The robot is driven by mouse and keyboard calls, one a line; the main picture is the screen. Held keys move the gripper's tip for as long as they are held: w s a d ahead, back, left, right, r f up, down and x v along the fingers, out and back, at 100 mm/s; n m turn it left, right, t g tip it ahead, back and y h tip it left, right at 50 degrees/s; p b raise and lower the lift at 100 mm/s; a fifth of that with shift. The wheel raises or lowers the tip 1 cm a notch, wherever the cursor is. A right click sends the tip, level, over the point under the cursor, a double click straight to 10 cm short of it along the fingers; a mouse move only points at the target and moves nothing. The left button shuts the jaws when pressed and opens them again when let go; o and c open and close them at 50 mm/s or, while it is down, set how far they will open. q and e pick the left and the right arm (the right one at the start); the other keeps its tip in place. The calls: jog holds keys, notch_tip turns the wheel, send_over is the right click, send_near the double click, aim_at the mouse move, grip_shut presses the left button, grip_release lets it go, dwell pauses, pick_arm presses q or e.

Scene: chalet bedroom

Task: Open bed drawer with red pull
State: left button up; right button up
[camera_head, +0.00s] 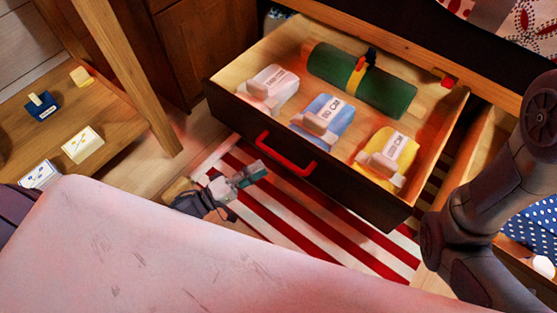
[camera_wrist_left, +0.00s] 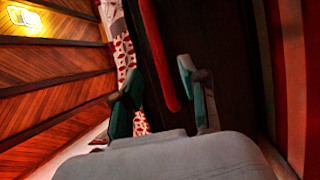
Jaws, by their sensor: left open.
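The bed drawer (camera_head: 237,118) with the red pull (camera_head: 286,153) stands pulled well out of the bed frame, its inside open to view. My left gripper (camera_head: 249,174) is just in front of the drawer, low and to the left of the pull. It is open and empty. In the left wrist view, the red pull (camera_wrist_left: 163,55) shows beyond and between the two spread fingers (camera_wrist_left: 160,80) against the dark drawer front (camera_wrist_left: 225,70). The gripper looks apart from the pull. My right arm is at the right of the head view; its gripper is not in view.
The drawer holds a green roll (camera_head: 362,80) and white (camera_head: 270,90), blue (camera_head: 330,116) and yellow (camera_head: 387,154) packs. A red-and-white striped rug (camera_head: 330,220) lies beneath. A low wooden shelf (camera_head: 120,118) with small boxes stands left. Another open compartment (camera_head: 487,135) is at the right.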

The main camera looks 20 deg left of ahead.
aim_at(280, 157)
pick_arm(q)
jog(key=b+x, duration=0.2)
jog(key=x, duration=0.5)
jog(key=shift+b, duration=0.35)
grip_shut()
